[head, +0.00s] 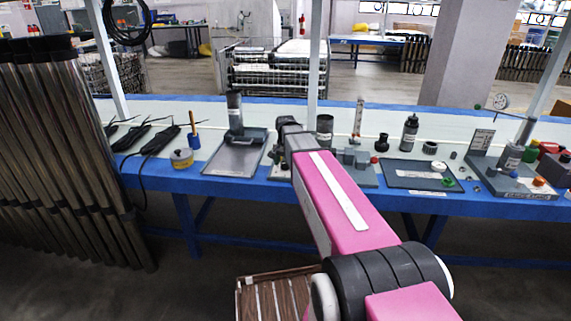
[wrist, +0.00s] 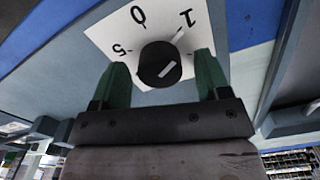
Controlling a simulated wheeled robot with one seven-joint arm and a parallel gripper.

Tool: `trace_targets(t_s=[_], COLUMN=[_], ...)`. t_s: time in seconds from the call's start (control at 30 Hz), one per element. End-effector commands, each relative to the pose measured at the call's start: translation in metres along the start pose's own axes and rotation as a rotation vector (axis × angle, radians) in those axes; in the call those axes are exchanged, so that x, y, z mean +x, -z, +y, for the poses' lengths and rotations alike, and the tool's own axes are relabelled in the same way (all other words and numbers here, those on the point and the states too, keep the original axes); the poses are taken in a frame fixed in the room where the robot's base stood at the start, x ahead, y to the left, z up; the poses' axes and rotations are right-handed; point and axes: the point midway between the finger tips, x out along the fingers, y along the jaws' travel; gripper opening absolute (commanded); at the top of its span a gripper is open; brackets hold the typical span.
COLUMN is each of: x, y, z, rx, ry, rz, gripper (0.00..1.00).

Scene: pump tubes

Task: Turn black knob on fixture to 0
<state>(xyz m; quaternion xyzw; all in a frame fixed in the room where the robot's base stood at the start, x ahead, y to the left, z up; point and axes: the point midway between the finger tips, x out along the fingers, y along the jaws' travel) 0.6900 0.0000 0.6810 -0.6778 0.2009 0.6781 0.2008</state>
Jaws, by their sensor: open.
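The black knob (wrist: 160,64) sits on a white dial plate (wrist: 105,36) marked 0, 1 and 5, on the grey-blue fixture (wrist: 60,58), in the wrist view. A white line on the knob slants from lower left to upper right; its slant does not run toward the 0. My gripper (wrist: 159,60) is open, with one green finger on each side of the knob. I see no clear contact with it. In the head view my pink arm reaches over the bench and hides most of the fixture; the knob cannot be made out there.
The blue-edged bench (head: 160,178) holds a grey tray (head: 222,165) left of my arm and a dark mat (head: 402,172) right of it. A dark bottle (head: 410,133) and a fixture with coloured caps (head: 510,180) stand further right. Metal tubes (head: 60,150) crowd the left.

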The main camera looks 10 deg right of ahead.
Motion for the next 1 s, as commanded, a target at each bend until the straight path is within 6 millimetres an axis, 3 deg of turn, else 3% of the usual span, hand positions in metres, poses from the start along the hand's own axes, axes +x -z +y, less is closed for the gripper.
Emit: trace_targets(t_s=[0.33,0.37,0.5,1.0], x=[0.0035,0.0035,0.0034,0.0033], y=[0.0001,0.0001,0.0001,0.0000], z=[0.0000,0.0000,0.0000,0.0000], rx=[0.000,0.000,0.000,-0.100], ry=[0.000,0.000,0.000,0.000], rz=[0.001,0.001,0.001,0.000], gripper=[0.69,0.63,0.20,0.20])
